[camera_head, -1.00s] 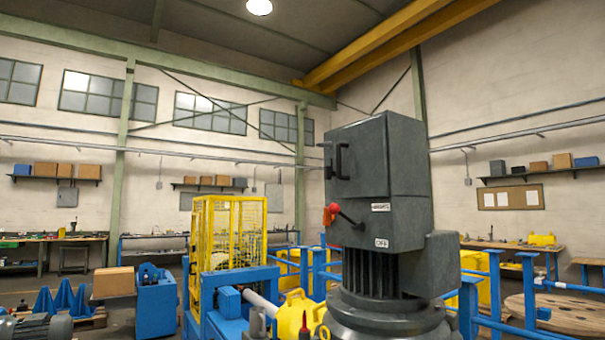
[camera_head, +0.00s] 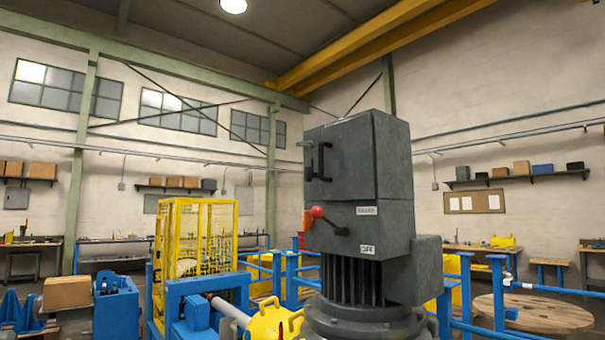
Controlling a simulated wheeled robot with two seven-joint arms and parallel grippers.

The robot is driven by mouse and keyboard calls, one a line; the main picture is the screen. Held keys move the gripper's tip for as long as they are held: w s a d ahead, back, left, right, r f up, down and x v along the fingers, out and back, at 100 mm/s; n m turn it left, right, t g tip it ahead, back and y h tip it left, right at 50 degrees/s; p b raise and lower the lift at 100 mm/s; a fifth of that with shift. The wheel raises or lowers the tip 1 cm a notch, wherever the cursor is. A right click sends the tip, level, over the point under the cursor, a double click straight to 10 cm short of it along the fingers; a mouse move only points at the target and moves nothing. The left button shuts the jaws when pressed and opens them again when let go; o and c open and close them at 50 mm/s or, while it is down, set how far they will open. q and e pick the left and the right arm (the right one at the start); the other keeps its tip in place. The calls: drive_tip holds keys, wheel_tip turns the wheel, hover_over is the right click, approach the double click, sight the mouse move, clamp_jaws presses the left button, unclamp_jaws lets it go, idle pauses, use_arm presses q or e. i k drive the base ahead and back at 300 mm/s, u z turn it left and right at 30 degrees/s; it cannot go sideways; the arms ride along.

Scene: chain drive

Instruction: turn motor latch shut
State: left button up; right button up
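The motor unit (camera_head: 350,270) stands right of centre, with a dark grey box (camera_head: 345,165) on top of a finned motor body. A black handle (camera_head: 319,162) sits on the upper door of the box, near its left edge. Below it, a lever with a red knob (camera_head: 317,212) slants down to the right across the lower panel. A small label stands above the lever and one reading OFF (camera_head: 367,249) lies to its lower right. I cannot tell which of these parts is the latch or whether it is shut. Neither gripper is in view.
A yellow mesh cage (camera_head: 200,240) and blue machine frame stand left of the motor, with a yellow part (camera_head: 268,320) in front. Blue railings (camera_head: 498,290) and a wooden spool (camera_head: 530,314) are at the right. A cardboard box (camera_head: 67,291) is at the lower left.

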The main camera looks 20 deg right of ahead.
sight(309, 173)
drive_tip(key=i, duration=0.5)
drive_tip(key=z, duration=1.75)
